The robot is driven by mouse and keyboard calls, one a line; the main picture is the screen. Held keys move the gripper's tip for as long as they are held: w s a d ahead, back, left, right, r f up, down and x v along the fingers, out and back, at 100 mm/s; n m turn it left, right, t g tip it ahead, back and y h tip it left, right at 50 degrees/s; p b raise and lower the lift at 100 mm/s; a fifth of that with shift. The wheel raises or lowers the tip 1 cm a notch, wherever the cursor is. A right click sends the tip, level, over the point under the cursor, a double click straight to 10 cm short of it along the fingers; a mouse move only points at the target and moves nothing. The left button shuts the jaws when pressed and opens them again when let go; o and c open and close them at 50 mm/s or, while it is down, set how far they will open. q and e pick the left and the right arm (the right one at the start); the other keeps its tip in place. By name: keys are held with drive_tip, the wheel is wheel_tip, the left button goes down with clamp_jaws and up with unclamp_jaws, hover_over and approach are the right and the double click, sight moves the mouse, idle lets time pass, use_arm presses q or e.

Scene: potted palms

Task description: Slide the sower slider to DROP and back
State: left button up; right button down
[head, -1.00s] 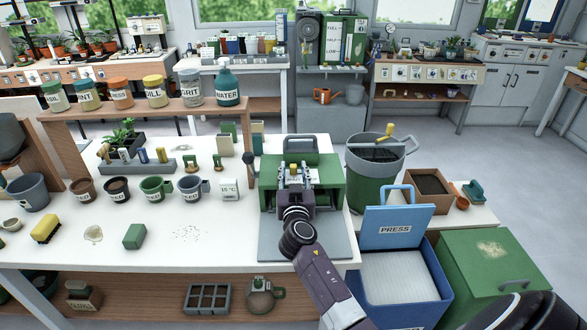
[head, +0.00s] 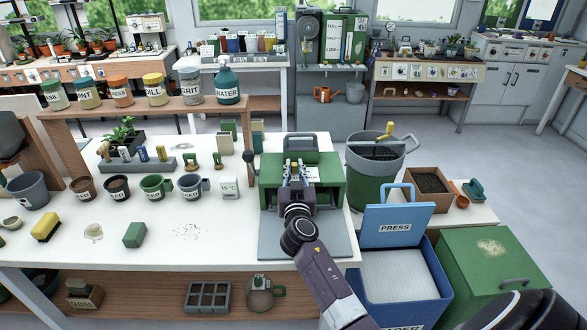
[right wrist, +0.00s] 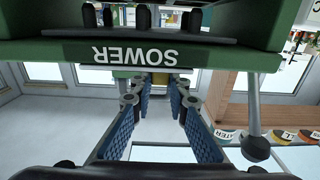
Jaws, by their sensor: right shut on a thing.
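The sower (head: 332,190) is a green box at the right end of the white table, with a grey plate (head: 280,242) in front of it. In the right wrist view its SOWER label (right wrist: 145,54) shows upside down. My right gripper (head: 293,170) reaches over the front of the sower, its fingers shut on the small yellow slider (right wrist: 153,82), which is mostly hidden between the fingertips. A white printed label (head: 311,174) shows just right of the fingers; I cannot read it. My left gripper is not in view.
A dark ball-topped lever (head: 249,157) stands at the sower's left side. A white card (head: 229,188) and labelled pots (head: 190,187) are further left.

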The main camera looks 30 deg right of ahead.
sight(312, 176)
drive_tip(key=s+d, duration=0.1)
drive_tip(key=d, duration=0.2)
drive_tip(key=s+d, duration=0.1)
drive_tip(key=shift+s+d+f+b, duration=0.1)
drive_tip(key=shift+s+d+b, duration=0.1)
drive_tip(key=shift+s+b, duration=0.15)
drive_tip(key=c, duration=1.8)
unclamp_jaws()
drive_tip(key=shift+s+d, duration=0.1)
drive_tip(key=shift+c, duration=0.2)
drive_tip(key=shift+s+a, duration=0.15)
drive_tip(key=shift+a, duration=0.1)
drive_tip(key=v, duration=1.1)
drive_tip(key=shift+s, duration=0.25)
drive_tip(key=shift+a, duration=0.1)
